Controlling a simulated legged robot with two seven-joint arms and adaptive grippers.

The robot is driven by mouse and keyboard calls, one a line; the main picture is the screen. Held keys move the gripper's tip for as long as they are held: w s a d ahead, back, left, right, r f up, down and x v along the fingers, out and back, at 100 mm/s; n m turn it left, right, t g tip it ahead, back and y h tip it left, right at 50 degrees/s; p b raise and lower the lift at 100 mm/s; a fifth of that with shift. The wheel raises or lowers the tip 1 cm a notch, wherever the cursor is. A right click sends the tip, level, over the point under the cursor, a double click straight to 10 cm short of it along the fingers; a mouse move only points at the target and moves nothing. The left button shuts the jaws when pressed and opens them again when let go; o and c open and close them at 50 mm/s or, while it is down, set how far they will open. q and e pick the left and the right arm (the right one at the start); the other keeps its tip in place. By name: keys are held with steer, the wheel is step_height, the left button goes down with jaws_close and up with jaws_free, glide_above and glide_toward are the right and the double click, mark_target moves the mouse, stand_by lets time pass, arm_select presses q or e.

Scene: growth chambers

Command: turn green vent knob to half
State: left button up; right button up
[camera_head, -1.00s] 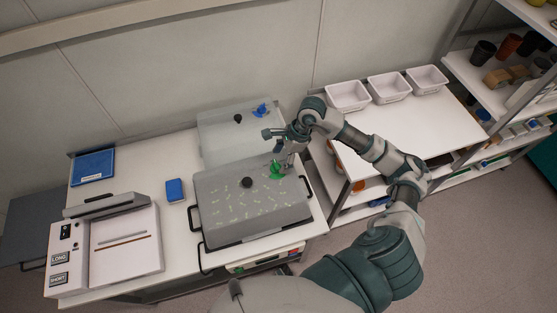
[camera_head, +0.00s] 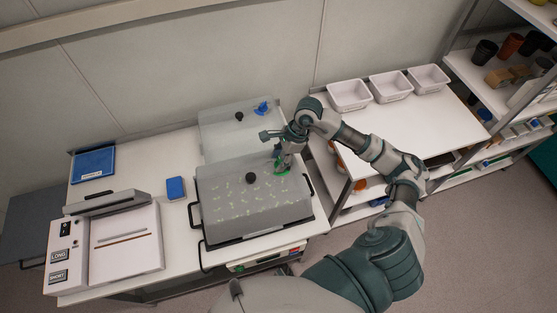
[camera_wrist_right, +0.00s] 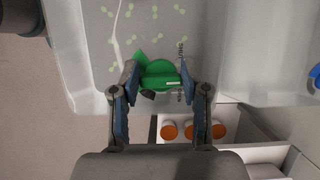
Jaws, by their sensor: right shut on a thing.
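The green vent knob (camera_head: 284,174) sits at the back right of the front chamber's translucent lid (camera_head: 225,205). My right gripper (camera_head: 280,163) is down over it from above. In the right wrist view the green knob (camera_wrist_right: 160,72) has a round base and a raised bar, with a pointed green part to the left. My right gripper's fingers (camera_wrist_right: 159,82) stand on either side of the bar and are shut on it. My left gripper is not in view.
A black lid knob (camera_head: 251,178) stands close to the green knob. The rear chamber has a blue knob (camera_head: 262,108). A blue box (camera_head: 175,189) and a white device (camera_head: 125,240) lie left. White bins (camera_head: 348,95) stand on the right table, whose middle is clear.

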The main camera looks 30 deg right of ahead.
steer(key=shift+f, duration=0.25)
steer(key=o, duration=1.2)
steer(key=shift+w, duration=0.1)
steer(key=shift+c, duration=0.2)
steer(key=shift+d, duration=0.1)
steer(key=shift+d, duration=0.1)
steer(key=shift+d+r, duration=0.15)
steer(key=shift+r, duration=0.15)
steer(key=w+v, duration=0.1)
steer(key=v, duration=1)
steer(key=shift+s, duration=0.5)
steer(key=shift+r, duration=0.15)
